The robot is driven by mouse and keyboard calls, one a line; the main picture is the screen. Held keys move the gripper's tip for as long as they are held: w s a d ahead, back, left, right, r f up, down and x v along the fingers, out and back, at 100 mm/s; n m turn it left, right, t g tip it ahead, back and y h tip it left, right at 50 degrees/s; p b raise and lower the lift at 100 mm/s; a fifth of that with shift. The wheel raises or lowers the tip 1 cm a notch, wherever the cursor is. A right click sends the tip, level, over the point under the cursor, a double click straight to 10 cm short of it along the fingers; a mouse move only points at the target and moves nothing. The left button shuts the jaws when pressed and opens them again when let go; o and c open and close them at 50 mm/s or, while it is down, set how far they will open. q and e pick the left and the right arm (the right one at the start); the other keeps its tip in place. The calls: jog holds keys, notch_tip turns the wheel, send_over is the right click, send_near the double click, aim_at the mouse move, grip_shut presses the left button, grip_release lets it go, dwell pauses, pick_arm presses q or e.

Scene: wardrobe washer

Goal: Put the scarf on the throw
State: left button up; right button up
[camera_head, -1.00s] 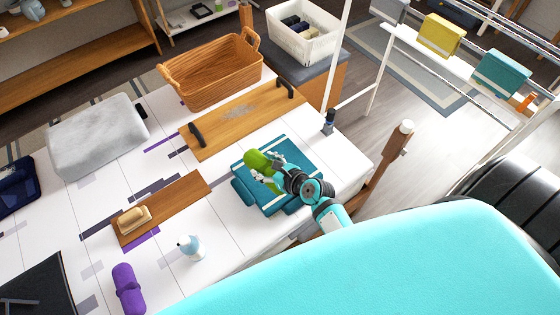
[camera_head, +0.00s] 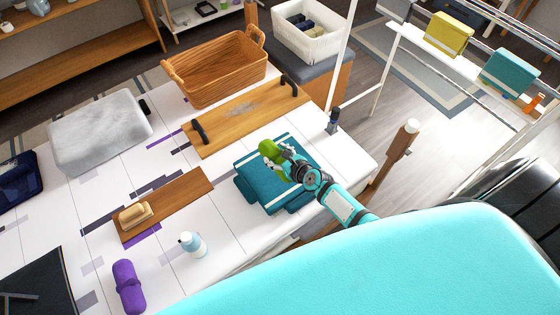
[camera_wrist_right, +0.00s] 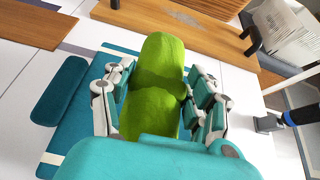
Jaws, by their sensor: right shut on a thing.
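The scarf, a bright green roll (camera_head: 268,148), is in my right gripper (camera_head: 281,160). In the right wrist view the green roll (camera_wrist_right: 160,75) stands between the two fingers of my right gripper (camera_wrist_right: 158,95), which are shut on its sides. The throw, a folded teal cloth with pale stripes (camera_head: 282,196), lies on the white table directly below. In the wrist view the throw (camera_wrist_right: 75,125) shows at the left, with a rolled teal edge. Whether the scarf touches the throw I cannot tell. My left gripper is not in view.
A wooden board with black handles (camera_head: 245,115) and a wicker basket (camera_head: 217,75) stand behind the throw. A grey folded cloth (camera_head: 100,132), a soap block on a board (camera_head: 135,214), a bottle (camera_head: 192,244) and a purple roll (camera_head: 128,286) lie to the left.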

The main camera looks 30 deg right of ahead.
aim_at(280, 159)
jog(key=shift+w+d+f, duration=0.15)
jog(key=shift+w+d, duration=0.25)
jog(key=shift+d, duration=0.25)
notch_tip(280, 159, down, 2)
jog(key=shift+f+b, duration=0.2)
jog(key=shift+b, duration=1)
jog(key=shift+f, duration=0.45)
jog(key=shift+f+b, duration=0.15)
jog(key=shift+b, duration=0.25)
jog(key=o, duration=1.4)
jog(key=shift+o, duration=0.2)
